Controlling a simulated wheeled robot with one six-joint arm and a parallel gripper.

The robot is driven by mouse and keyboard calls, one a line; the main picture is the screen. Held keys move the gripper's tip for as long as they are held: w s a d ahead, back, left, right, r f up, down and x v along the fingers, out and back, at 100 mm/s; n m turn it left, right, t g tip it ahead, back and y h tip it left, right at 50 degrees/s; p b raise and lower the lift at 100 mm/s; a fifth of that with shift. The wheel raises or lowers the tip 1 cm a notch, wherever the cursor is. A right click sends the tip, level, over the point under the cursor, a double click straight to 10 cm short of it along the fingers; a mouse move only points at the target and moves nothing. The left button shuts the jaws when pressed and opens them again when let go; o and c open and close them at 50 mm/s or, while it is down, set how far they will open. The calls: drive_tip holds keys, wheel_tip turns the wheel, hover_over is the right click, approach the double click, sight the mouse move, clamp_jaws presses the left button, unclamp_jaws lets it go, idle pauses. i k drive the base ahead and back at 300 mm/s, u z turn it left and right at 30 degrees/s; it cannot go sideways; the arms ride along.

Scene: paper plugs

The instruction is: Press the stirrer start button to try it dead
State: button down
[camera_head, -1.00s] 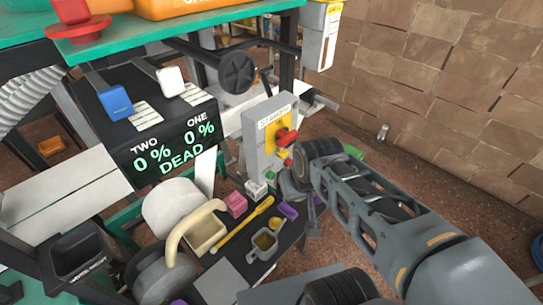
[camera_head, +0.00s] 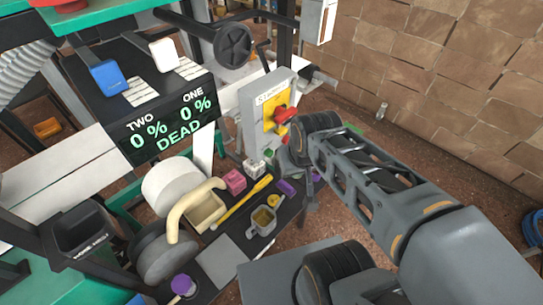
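The stirrer box (camera_head: 254,117) is a grey upright case with a label that seems to read STIRRER. Its front has a yellow plate with a red switch handle (camera_head: 285,116). A green button (camera_head: 268,154) sits low on the front, and a small red button (camera_head: 286,140) is above and right of it. My gripper (camera_head: 297,151) is just right of the box front, close to the buttons. Its fingers are dark and partly hidden by my wrist, so I cannot tell their opening or any contact.
A display (camera_head: 170,128) reads TWO 0 %, ONE 0 % and DEAD.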

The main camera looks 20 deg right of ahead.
sight(269, 153)
drive_tip(key=u, duration=2.65)
drive_tip(key=k, duration=1.15)
drive_tip(key=z, duration=0.3)
